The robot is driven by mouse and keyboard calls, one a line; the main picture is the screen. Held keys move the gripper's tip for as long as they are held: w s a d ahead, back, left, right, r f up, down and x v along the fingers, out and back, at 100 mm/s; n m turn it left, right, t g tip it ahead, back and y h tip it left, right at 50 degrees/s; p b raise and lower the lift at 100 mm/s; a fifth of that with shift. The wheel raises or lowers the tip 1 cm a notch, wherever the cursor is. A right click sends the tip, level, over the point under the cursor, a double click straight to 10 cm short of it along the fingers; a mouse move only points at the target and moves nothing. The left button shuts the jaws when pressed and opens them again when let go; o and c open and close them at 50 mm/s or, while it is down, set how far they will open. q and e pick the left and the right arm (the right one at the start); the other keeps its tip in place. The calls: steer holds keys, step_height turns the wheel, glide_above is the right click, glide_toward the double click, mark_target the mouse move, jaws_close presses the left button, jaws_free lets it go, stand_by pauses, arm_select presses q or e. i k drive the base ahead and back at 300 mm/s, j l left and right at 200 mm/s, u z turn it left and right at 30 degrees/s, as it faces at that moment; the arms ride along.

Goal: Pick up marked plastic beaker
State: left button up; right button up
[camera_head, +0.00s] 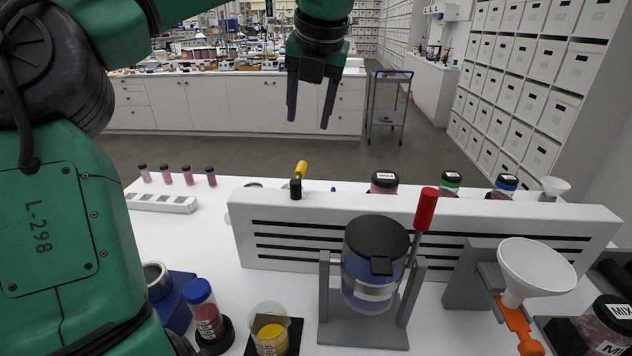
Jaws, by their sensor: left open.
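A clear plastic beaker (263,343) with yellow contents and pale markings stands upright on a black square pad at the bottom of the head view. It looks like the marked beaker; its lower part is cut close to the frame edge. My left gripper (308,118) hangs from above, fingers pointing down and apart, with nothing between them. It is high above the table, up and to the right of the beaker in the picture, and well apart from it. My right gripper is not in view.
A blue-capped jar (205,312) stands close left of the beaker. A grey stand (327,310) holding a black-lidded jar (372,270) is to its right. A slotted grey panel (270,235) runs behind. A white funnel (535,268) is at right. The white table's left part is mostly clear.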

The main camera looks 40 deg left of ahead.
mark_target(269, 321)
steer(key=k+l, duration=0.15)
steer(key=l, duration=0.2)
steer(key=k+l, duration=0.15)
steer(key=l, duration=0.25)
steer(key=k+l, duration=0.1)
steer(key=l, duration=0.25)
steer(key=k+l, duration=0.15)
steer(key=l, duration=0.25)
steer(key=k+l, duration=0.15)
steer(key=l, duration=0.2)
steer(key=k+l, duration=0.15)
steer(key=l, duration=0.25)
steer(key=k+l, duration=0.15)
steer(key=l, duration=0.2)
